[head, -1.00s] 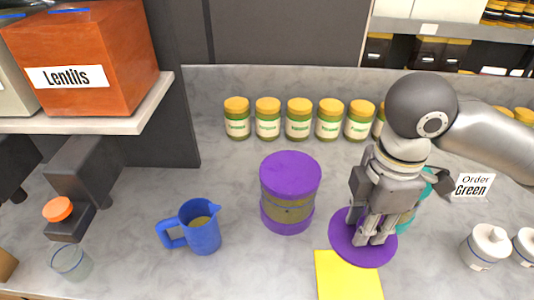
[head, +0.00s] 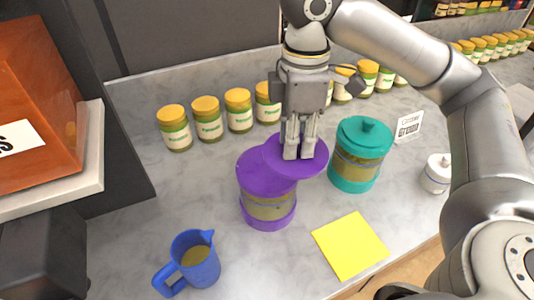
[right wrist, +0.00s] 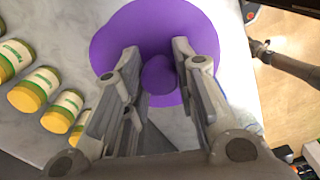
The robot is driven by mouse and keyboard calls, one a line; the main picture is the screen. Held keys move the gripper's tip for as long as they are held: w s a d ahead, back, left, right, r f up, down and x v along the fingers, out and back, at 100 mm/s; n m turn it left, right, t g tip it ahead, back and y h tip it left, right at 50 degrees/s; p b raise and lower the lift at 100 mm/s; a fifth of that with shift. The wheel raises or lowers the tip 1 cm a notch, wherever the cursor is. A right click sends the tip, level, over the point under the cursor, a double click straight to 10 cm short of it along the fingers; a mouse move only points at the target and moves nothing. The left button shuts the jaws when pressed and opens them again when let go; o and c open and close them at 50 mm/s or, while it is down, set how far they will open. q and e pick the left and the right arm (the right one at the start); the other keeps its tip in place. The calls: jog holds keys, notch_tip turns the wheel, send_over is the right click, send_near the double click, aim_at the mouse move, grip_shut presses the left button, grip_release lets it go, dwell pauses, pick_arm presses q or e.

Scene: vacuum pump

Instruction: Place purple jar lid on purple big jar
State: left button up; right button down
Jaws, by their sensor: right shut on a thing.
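The purple big jar (head: 268,207) stands upright on the counter, with a purple top and base and a see-through middle. My right gripper (head: 300,154) is shut on the knob of the purple jar lid (head: 312,170). The lid is a flat purple disc, held above the counter, overlapping the right part of the jar's top in the head view. I cannot tell whether lid and jar touch. In the right wrist view the lid (right wrist: 125,40) lies beyond the fingers, with its round knob (right wrist: 158,75) between them; the jar cannot be made out there. My left gripper is not in view.
A teal jar (head: 357,165) with its lid on stands right of the purple jar. A blue jug (head: 196,265) is at front left, a yellow sheet (head: 350,245) at front right. Several yellow-lidded jars (head: 208,120) line the back. A white lidded pot (head: 436,175) stands right.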

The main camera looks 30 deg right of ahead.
aim_at(271, 142)
jog(key=w+f, duration=0.2)
jog(key=w, duration=0.1)
jog(key=w+a+f+p, duration=0.1)
jog(key=w+f, duration=0.2)
jog(key=shift+w+a+f, duration=0.15)
jog(key=shift+a, duration=0.05)
jog(key=shift+w+f, duration=0.35)
jog(key=shift+f, duration=0.15)
jog(key=f, duration=0.1)
jog(key=f+p, duration=0.1)
jog(key=f, duration=0.1)
jog(key=shift+w, duration=0.4)
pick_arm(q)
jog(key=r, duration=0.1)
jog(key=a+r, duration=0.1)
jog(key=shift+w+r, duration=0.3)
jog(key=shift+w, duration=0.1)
pick_arm(e)
jog(key=shift+f, duration=0.5)
pick_arm(q)
jog(key=shift+p, duration=0.3)
pick_arm(e)
jog(key=c, duration=1.2)
grip_release()
jog(key=shift+f, duration=0.15)
jog(key=shift+o, duration=0.2)
